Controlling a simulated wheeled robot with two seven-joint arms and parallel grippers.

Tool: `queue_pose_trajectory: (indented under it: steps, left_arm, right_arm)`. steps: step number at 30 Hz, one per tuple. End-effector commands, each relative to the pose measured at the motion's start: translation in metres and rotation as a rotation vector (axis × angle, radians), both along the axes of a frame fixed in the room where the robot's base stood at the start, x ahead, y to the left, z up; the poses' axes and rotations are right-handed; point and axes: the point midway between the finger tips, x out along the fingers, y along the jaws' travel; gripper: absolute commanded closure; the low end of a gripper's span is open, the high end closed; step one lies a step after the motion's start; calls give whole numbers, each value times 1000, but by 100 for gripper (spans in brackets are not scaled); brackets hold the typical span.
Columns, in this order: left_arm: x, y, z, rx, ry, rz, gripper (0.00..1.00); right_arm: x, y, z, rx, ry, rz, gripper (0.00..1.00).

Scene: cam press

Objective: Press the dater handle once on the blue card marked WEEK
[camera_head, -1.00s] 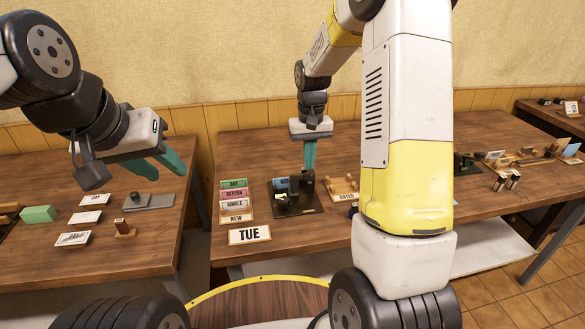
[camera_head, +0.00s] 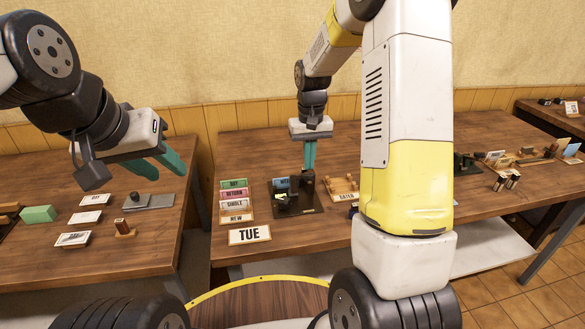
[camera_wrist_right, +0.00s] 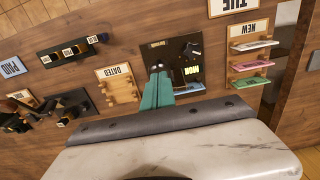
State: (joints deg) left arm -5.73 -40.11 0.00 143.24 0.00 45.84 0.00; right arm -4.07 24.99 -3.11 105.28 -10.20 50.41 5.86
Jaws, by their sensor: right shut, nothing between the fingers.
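The dater press stands on a dark base plate (camera_head: 307,209) on the middle table; the plate also shows in the right wrist view (camera_wrist_right: 157,50). A blue card (camera_head: 281,183) lies at the back of the plate, left of the black press handle (camera_head: 307,180). The card shows partly in the wrist view (camera_wrist_right: 188,88); its word is too small to read. My right gripper (camera_head: 310,170) is shut and empty, pointing down just over the handle; I cannot tell whether it touches. My left gripper (camera_head: 167,165) is open and empty over the left table.
A rack of coloured cards (camera_head: 236,199) stands left of the press, with a TUE sign (camera_head: 249,236) in front. My right arm hides part of the table.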

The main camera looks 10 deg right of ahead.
Motion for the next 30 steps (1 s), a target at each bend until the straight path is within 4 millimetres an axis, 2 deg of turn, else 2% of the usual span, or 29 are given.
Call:
queue_pose_trajectory:
  steps: [13,30]
  left_arm:
    - [0,0,0,0,0,0,64]
    - [0,0,0,0,0,0,64]
  right_arm:
    - [0,0,-1,0,0,0,100]
    - [0,0,-17,0,0,0,100]
